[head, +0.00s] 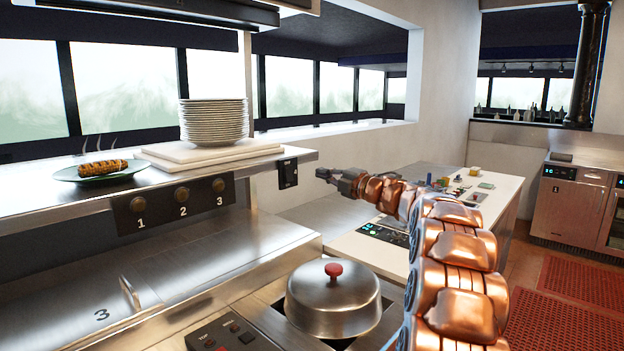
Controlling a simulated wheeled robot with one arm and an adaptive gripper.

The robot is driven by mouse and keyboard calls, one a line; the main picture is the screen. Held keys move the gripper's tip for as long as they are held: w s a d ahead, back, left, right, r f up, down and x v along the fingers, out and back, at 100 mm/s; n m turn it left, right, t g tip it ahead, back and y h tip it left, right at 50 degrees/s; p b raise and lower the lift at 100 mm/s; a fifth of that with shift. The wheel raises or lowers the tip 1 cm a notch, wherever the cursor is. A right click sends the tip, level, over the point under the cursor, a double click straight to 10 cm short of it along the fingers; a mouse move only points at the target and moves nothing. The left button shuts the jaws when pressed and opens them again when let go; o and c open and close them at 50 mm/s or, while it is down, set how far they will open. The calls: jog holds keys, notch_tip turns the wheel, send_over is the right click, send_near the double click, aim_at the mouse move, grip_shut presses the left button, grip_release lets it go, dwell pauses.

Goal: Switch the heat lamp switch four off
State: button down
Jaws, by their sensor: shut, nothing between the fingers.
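A small black switch box (288,173) is fixed at the right end of the metal shelf's front edge. No number on it is readable, so I cannot tell whether it is switch four, or whether it is on or off. A black panel (150,214) left of it carries three round knobs marked 1, 2 and 3. My gripper (322,174) is shut and empty. It points left, just right of the switch box in the picture, with a visible gap between them.
A lamp housing (200,10) hangs above the shelf (50,201). The shelf holds a plate of grilled food (65,174), a board (160,160) and stacked plates (214,122). Below are a domed lid (333,305) and a control panel (225,338). A counter (505,197) stands behind my arm.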

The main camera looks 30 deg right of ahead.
jog(key=shift+v, duration=1.1)
jog(key=shift+r, duration=0.15)
jog(key=s+a+f+m+g+h, duration=0.9)
jog(key=s+a+f+m+g, duration=0.2)
jog(key=s+a+f+m, duration=0.75)
jog(key=s+a+f+m+g+y, duration=0.1)
jog(key=s+a+f+g, duration=0.2)
jog(key=s, duration=0.7)
jog(key=s+a+f+g+y, duration=0.1)
jog(key=s+a+f+g, duration=0.2)
jog(key=s+a, duration=0.3)
jog(key=s+a+f+m+g+y+p, duration=0.1)
jog(key=s+a+f, duration=0.3)
jog(key=s, duration=1.1)
jog(key=shift+s+a+m+g+y, duration=0.3)
jog(key=shift+a+m+g+y, duration=0.1)
jog(key=shift+a+g, duration=0.5)
